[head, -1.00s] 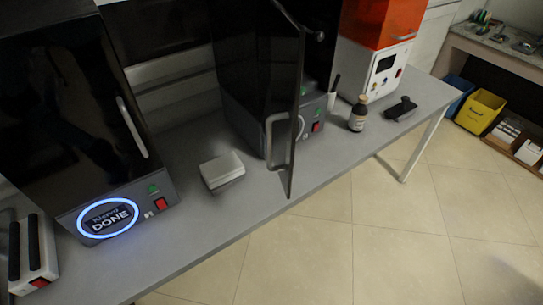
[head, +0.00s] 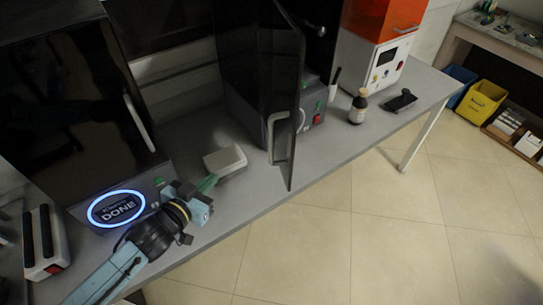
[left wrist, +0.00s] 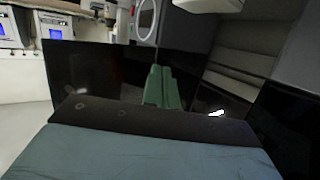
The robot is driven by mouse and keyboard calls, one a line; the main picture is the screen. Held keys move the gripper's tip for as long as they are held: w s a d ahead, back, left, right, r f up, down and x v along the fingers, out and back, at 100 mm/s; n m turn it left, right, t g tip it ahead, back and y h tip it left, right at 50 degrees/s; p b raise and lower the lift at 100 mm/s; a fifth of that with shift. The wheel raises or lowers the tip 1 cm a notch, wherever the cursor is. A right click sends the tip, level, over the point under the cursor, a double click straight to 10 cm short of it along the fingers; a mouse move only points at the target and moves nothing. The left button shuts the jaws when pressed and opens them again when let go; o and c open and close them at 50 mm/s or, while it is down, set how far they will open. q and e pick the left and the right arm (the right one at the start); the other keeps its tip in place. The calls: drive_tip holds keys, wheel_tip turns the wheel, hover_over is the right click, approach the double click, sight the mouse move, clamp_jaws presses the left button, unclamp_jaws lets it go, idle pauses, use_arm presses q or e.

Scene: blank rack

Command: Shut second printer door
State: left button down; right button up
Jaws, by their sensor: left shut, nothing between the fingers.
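The second printer (head: 238,75) stands on the bench with its dark glass door (head: 285,100) swung open toward the bench's front edge. The door carries a long pale handle (head: 271,140). My left gripper (head: 208,184) is shut and empty, over the bench to the left of the open door and apart from it. In the left wrist view its green fingers (left wrist: 161,88) lie together in front of a dark glossy panel (left wrist: 95,75). My right gripper is not in view.
The first printer (head: 75,100) with a lit "DONE" ring is at left. A white box (head: 226,158) lies beside my left fingers. A brown bottle (head: 358,107), a black object (head: 399,101) and an orange-topped machine (head: 385,20) stand farther right. The floor in front is clear.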

use_arm(q)
wheel_tip(320, 180, up, 7)
drive_tip(key=d+m+g+h, duration=0.1)
drive_tip(key=d+m+h, duration=0.25)
drive_tip(key=h, duration=0.25)
drive_tip(key=m+g+h+p, duration=0.1)
drive_tip(key=m+g+h, duration=0.45)
drive_tip(key=g, duration=0.25)
approach(290, 158)
drive_tip(key=shift+m, duration=0.3)
drive_tip(key=p+x, duration=0.2)
drive_tip(key=x, duration=0.5)
drive_tip(key=shift+p, duration=0.3)
